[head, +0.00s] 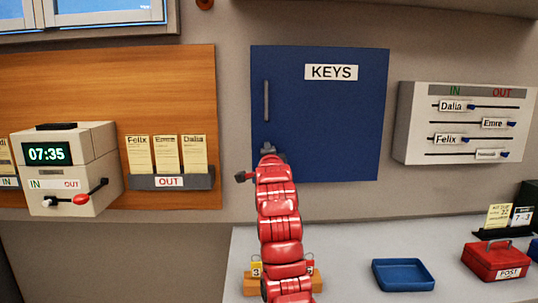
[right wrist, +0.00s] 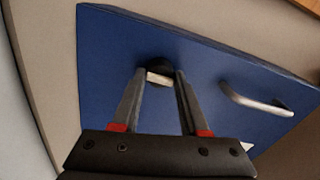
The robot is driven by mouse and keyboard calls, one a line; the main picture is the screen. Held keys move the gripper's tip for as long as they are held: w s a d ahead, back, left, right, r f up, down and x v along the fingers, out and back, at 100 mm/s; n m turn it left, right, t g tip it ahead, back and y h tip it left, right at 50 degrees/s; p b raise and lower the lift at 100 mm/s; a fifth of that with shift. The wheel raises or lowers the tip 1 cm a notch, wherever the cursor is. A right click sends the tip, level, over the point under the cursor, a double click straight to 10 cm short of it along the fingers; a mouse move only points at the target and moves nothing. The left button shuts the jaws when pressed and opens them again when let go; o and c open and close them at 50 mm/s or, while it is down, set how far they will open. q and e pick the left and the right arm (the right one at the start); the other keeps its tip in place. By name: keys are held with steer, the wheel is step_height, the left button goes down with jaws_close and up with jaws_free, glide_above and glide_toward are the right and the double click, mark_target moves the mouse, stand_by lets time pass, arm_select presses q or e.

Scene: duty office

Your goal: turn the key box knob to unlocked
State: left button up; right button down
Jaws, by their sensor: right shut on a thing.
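The blue key box (head: 345,125) hangs on the wall with a KEYS label (head: 331,72) and a vertical handle (head: 266,101) at its left. My right gripper (head: 267,152) is at the lower left of its door. In the right wrist view, the knob (right wrist: 159,76) has a dark round base and a pale metal grip. The fingers of my right gripper (right wrist: 159,73) are shut on it, one on each side. The gripper hides most of the knob in the head view, and no lock marking can be read. My left gripper is not in view.
A white IN/OUT slider board (head: 463,128) hangs to the right, and a time clock (head: 66,165) and card rack (head: 170,181) to the left. Below, the counter holds a blue tray (head: 403,275) and red box (head: 497,261). The box handle (right wrist: 257,102) is beside my gripper.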

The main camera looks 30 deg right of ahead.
steer(key=shift+c, duration=2.2)
jaws_free()
steer(key=b+v, duration=0.2)
steer(key=v, duration=1.5)
steer(key=shift+s, duration=0.2)
steer(key=shift+w, duration=0.1)
